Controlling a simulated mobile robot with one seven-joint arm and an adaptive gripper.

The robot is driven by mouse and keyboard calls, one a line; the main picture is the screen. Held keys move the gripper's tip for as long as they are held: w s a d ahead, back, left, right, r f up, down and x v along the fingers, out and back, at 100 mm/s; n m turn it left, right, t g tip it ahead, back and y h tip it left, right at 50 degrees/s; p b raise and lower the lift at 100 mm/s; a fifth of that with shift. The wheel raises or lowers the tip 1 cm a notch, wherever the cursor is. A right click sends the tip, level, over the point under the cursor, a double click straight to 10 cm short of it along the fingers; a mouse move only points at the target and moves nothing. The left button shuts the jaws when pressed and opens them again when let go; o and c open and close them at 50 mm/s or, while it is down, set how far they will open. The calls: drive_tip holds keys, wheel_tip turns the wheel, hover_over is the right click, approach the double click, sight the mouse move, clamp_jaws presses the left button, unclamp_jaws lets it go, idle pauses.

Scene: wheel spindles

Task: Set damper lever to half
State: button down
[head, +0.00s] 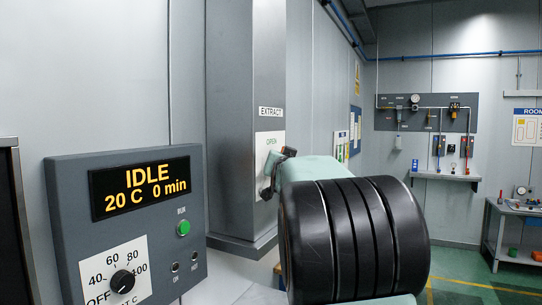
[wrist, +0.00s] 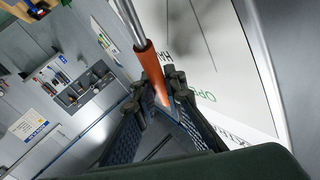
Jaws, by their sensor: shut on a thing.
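The damper lever (wrist: 147,62) shows in the wrist view as a metal rod with an orange grip. My gripper (wrist: 161,92) is shut on the end of the orange grip, with one dark finger on each side. The white dial plate (wrist: 222,45) lies behind the lever; green OPEN lettering and part of another word show on it. In the head view the plate (head: 265,146) is on the grey duct under the EXTRACT label. My gripper (head: 275,176) is in front of it, and my arm hides the lever. I cannot tell the lever's exact setting.
A grey control panel (head: 125,225) with an IDLE display and a temperature knob stands at the left. The grey duct (head: 245,100) rises beside my gripper. A wall board (head: 425,113) with hoses and a workbench (head: 515,222) are farther back at the right.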

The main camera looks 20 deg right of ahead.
drive_tip(key=shift+w+d+f+m+g+y+p, duration=0.4)
drive_tip(key=shift+f+g+p, duration=0.15)
drive_tip(key=shift+p, duration=0.25)
drive_tip(key=shift+w+d+f+m+g+y+p, duration=0.3)
drive_tip(key=shift+d+f+g+p, duration=0.15)
drive_tip(key=shift+g+p, duration=0.3)
drive_tip(key=shift+f, duration=0.1)
drive_tip(key=c, duration=2.2)
unclamp_jaws()
drive_tip(key=shift+c, duration=0.2)
drive_tip(key=shift+s, duration=0.1)
drive_tip(key=v, duration=1.2)
